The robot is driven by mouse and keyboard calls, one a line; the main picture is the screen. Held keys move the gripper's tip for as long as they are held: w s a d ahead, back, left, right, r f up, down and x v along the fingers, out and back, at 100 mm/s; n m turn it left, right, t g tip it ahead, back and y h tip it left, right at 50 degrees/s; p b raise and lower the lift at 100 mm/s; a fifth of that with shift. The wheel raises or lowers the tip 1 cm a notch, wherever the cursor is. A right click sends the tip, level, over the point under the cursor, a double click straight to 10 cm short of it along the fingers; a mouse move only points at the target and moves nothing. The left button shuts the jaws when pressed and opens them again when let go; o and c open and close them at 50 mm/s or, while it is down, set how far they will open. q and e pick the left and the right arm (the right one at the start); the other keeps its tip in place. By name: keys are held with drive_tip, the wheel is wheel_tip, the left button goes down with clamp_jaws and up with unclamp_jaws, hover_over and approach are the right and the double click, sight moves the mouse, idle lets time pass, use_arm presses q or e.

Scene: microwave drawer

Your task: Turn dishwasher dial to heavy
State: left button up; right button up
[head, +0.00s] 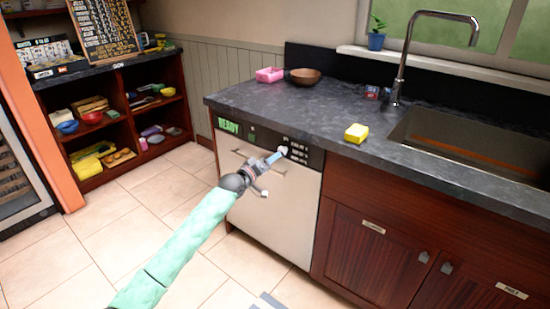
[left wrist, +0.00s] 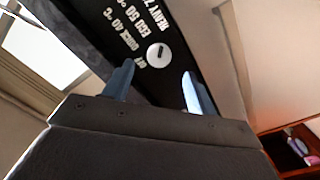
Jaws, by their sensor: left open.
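The dishwasher (head: 262,222) has a pale front under the counter, with a black control panel and a green READY display (head: 229,127). Its dial (left wrist: 158,54) is a small round white knob with a dark mark, beside the white labels OFF, QUICK, ECO and HEAVY. The dial also shows at the fingertips in the head view (head: 283,150). I cannot tell exactly which label its mark faces. My left gripper (head: 276,155) is open in front of the panel, and in the left wrist view its blue fingers stand apart with the dial between and beyond them. My right gripper is out of view.
The dishwasher handle (head: 245,155) is close beside my left gripper. Wooden cabinets stand to the right; tiled floor is open at left.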

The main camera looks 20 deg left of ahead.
use_arm(q)
drive_tip(key=shift+v, duration=1.05)
